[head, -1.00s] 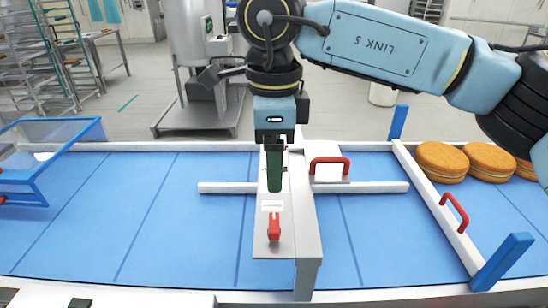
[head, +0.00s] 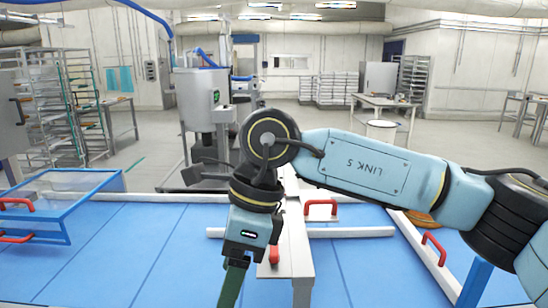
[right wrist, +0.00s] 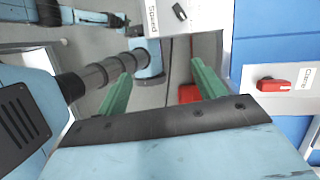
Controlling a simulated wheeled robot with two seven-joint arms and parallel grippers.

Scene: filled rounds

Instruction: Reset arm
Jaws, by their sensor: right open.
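My right arm comes in from the right in the head view, and its gripper (head: 233,284) hangs down over the blue belt (head: 130,250), slightly tilted. Its dark green fingers overlap in that view. In the right wrist view the two green fingers (right wrist: 160,85) stand apart with nothing held between them. My left gripper is not in view. A filled round (head: 420,219) shows only in part behind my right forearm.
A grey metal plate (head: 299,262) with a red knob (head: 274,255) stands just right of my right gripper. White rails (head: 350,232) cross the belt. A blue-framed guard (head: 95,205) stands at the left. The wrist view shows a red switch (right wrist: 272,85) on a white panel.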

